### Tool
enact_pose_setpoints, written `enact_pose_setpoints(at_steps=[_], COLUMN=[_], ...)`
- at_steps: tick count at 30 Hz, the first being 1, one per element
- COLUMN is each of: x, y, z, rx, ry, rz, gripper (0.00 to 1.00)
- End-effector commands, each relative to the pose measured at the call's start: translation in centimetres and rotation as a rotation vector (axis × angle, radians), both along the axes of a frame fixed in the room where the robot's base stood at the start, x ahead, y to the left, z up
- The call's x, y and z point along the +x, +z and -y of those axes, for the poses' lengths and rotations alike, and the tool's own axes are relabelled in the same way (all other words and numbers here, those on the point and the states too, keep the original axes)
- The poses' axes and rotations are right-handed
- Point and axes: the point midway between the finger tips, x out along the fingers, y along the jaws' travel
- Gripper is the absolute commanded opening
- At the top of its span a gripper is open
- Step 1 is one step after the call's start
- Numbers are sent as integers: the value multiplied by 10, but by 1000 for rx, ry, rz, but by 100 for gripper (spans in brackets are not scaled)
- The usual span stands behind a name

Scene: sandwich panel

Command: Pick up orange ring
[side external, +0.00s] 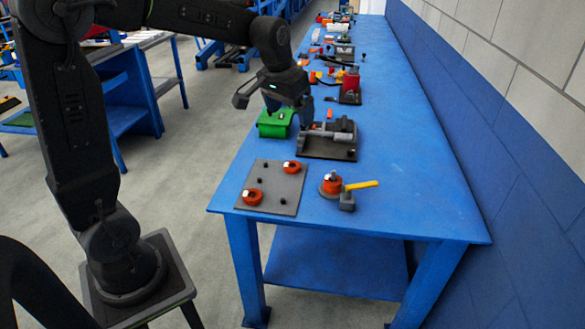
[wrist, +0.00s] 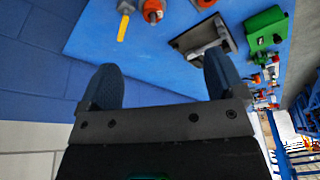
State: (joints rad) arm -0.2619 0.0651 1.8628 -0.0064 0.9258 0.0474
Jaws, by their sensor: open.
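In the wrist view, one orange ring (wrist: 152,11) shows at the top edge, beside a yellow handle. My gripper (side external: 273,104) is open, above the table around the green box, farther back than the rings. Its two spread fingers (wrist: 160,70) show in the wrist view with nothing between them.
A hammer with a yellow handle (side external: 360,185) lies beside the third ring. A green box (side external: 275,123) and a grey vise-like tool (side external: 335,132) stand behind the panel. A red item (side external: 351,80) is farther back. The table's right side (side external: 405,150) is clear.

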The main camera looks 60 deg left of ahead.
Motion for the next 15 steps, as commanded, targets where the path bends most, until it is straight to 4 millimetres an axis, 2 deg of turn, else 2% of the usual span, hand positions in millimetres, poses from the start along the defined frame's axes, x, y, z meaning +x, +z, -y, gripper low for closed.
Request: enact_pose_setpoints(at_steps=[1,6,12,15], x=[18,66,96,102], y=[-14,-61,-119,-137], z=[-17,-72,-125,-140], rx=[-6,-25,-47,-54], ry=[24,91,151,167], rz=[-25,-84,-137,-150], gripper=[89,89,89,89])
